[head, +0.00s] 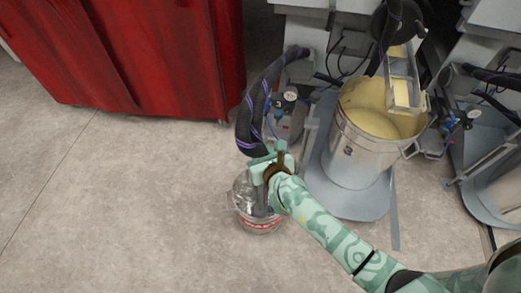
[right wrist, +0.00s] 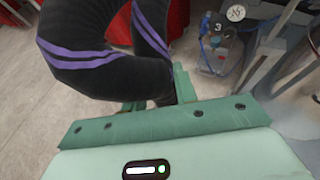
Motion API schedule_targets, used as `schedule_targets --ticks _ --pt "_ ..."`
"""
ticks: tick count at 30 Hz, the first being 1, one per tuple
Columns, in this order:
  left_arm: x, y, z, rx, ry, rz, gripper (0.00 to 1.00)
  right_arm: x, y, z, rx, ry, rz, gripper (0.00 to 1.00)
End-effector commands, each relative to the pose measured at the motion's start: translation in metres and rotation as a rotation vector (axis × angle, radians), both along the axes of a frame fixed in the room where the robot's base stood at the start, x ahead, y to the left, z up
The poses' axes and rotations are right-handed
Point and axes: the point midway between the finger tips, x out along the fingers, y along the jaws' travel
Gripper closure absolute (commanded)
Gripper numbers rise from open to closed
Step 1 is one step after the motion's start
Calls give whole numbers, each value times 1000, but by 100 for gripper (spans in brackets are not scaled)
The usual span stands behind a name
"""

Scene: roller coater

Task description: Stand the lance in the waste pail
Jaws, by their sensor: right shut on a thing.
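The waste pail (head: 259,226) is a small clear-grey metallic bucket with a red and white label, standing on the floor in the head view. My right gripper (head: 270,160) is over the pail and shut on the lance. The lance's black hose with purple stripes (head: 252,122) arches up from the grip; it also fills the upper left of the right wrist view (right wrist: 85,55). A grey tube-like part shows below the gripper at the pail's mouth, but my arm hides much of it. I cannot tell whether the lower end touches the pail's bottom. My left gripper is not in view.
A large steel drum of yellow material (head: 360,155) stands on a grey base plate right of the pail. A gauge and blue-fitted pump unit (head: 287,108) is behind. The floor left of the pail is clear.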

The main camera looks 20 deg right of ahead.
Motion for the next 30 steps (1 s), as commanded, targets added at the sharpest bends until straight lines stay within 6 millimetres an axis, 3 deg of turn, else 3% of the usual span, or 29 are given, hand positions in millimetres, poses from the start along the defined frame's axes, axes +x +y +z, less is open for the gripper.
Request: schedule_targets --ticks 19,20,22,30 --pt "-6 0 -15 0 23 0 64 0 0 -19 0 -1 0 100" --pt "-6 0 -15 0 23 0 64 1 0 -19 0 -2 0 69" --pt "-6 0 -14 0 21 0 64 1 0 -18 0 -3 0 49" --pt "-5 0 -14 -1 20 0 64 0 0 -20 0 2 -1 46"
